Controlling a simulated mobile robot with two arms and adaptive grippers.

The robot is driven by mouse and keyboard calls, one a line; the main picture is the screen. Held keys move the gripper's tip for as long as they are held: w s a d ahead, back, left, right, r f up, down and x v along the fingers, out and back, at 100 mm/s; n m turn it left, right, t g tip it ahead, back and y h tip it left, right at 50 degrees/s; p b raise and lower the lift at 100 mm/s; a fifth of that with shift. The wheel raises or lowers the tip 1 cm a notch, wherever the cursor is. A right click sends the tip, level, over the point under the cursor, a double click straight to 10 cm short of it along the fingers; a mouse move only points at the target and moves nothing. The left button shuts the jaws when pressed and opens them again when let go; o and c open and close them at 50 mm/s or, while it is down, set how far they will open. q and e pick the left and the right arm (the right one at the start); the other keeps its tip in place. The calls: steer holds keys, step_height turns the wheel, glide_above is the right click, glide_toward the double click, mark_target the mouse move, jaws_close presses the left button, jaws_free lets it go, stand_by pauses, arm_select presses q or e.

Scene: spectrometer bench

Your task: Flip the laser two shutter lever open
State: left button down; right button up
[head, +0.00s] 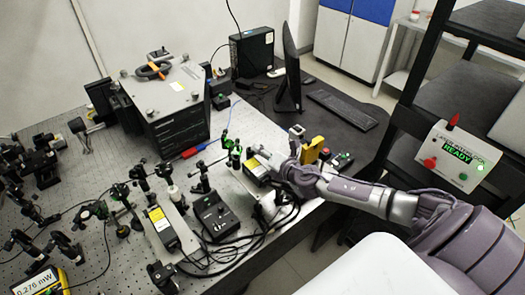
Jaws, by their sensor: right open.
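A laser module with a yellow label (257,167) sits at the right part of the optical bench. A second, longer laser module with a yellow label (161,226) lies nearer the front. I cannot read which one is laser two. My right gripper (272,155) is open and empty, just above and beside the right-hand module. It partly covers that module. The shutter lever is too small or hidden to make out. My left gripper is out of view.
Optical posts and mounts (126,200) crowd the bench's left. A black controller box (214,216) and loose cables lie between the lasers. A yellow block (312,150) stands behind my right wrist. The interlock box (456,157) on the rack reads READY.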

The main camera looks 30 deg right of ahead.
steer(key=shift+c, duration=0.6)
jaws_close()
steer(key=shift+d+f+m+b, duration=0.15)
steer(key=shift+f+m+b, duration=0.2)
steer(key=shift+b, duration=0.4)
steer(key=shift+d+r+m+y+b, duration=0.1)
steer(key=shift+m+y+b, duration=0.25)
steer(key=shift+y, duration=0.05)
steer(key=shift+o, duration=0.6)
jaws_free()
